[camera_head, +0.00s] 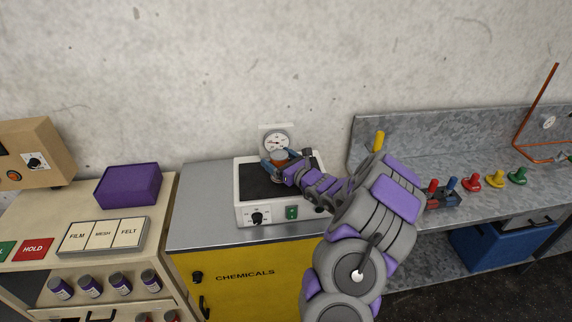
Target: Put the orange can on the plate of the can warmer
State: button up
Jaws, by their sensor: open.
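The can warmer (262,217) is a white box with a black top plate (257,186), a front dial and a green switch. It stands on the grey top of a yellow chemicals cabinet. The orange can (278,160), with a grey top, is upright over the rear part of the plate. My gripper (279,164) is open, with its blue-grey fingers around the can. The can's lower part is partly hidden by the gripper, so I cannot tell for sure whether its base touches the plate. My arm covers the warmer's right side.
A round gauge (276,143) is close behind the can at the wall. To the left, a bench holds a purple box (129,185) and a labelled panel (104,236). To the right, a metal bench (440,150) carries coloured valves. The plate's left part is clear.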

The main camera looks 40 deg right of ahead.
jog(key=s+p, duration=0.1)
jog(key=s, duration=1)
jog(key=shift+s+d, duration=0.15)
jog(key=shift+s, duration=0.2)
jog(key=w+a+r+n+g+y, duration=0.1)
jog(key=w+a+r+n+y, duration=0.15)
jog(key=a, duration=0.35)
jog(key=w+a+r+n+y, duration=0.1)
jog(key=a+r+n+y, duration=0.3)
jog(key=a, duration=0.3)
jog(key=s+a+r+n+g+y, duration=0.25)
jog(key=a+n, duration=0.25)
jog(key=a, duration=0.3)
jog(key=s+a+r+n+g+y, duration=0.15)
jog(key=a+n+g, duration=0.25)
jog(key=a, duration=0.4)
jog(key=s+a+r+n+g+y, duration=0.1)
jog(key=s+a+n+g+y, duration=0.3)
jog(key=a, duration=0.5)
jog(key=s+a+f+n+g+h, duration=0.2)
jog(key=s+a+n+g+h, duration=0.6)
jog(key=s, duration=0.6)
jog(key=s+d+f+n+h, duration=0.1)
jog(key=s+d+n+h, duration=0.6)
jog(key=s, duration=0.6)
jog(key=shift+d+n, duration=0.55)
jog(key=shift+d, duration=0.7)
